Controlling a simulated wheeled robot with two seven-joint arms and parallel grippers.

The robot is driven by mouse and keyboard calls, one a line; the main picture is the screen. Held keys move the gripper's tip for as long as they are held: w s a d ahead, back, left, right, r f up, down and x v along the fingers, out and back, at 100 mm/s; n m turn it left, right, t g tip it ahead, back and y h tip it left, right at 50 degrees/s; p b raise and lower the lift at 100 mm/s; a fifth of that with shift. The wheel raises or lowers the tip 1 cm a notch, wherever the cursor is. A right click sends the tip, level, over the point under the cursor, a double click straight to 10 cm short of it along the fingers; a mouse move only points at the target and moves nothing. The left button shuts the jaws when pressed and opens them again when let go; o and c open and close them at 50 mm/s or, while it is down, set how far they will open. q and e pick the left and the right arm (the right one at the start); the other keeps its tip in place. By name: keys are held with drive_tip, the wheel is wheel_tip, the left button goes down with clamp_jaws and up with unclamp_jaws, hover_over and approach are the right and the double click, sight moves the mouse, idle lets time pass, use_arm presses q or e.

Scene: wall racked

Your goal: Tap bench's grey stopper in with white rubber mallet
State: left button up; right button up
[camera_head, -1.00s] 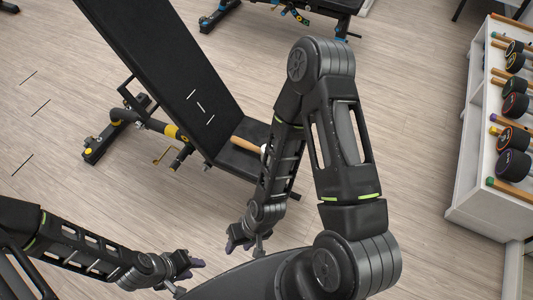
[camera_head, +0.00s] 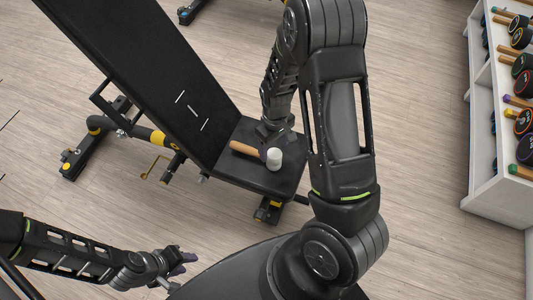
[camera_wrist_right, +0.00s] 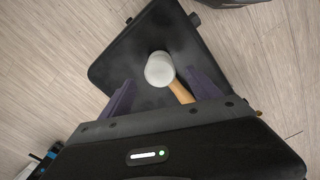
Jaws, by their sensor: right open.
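The mallet lies on the black bench seat (camera_head: 232,169). Its white head (camera_head: 274,159) and wooden handle (camera_head: 244,148) show in the head view, and its head also shows in the right wrist view (camera_wrist_right: 160,69). My right gripper (camera_wrist_right: 161,94) is open above the mallet, its purple fingers either side of it and apart from it. In the head view my wrist hides most of that gripper. My left gripper (camera_head: 180,263) hangs low, away from the bench.
The bench's tilted black backrest (camera_head: 150,75) rises left of the seat. A white rack (camera_head: 482,130) with dumbbells and several other mallet-like handles stands at the right. The wooden floor between bench and rack is clear.

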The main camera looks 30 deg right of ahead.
sight(256, 153)
drive_tip(key=shift+f, duration=1.35)
drive_tip(key=shift+w+f+b, duration=0.15)
drive_tip(key=shift+f+b, duration=0.55)
drive_tip(key=shift+f, duration=1.95)
drive_tip(key=shift+c, duration=0.4)
clamp_jaws()
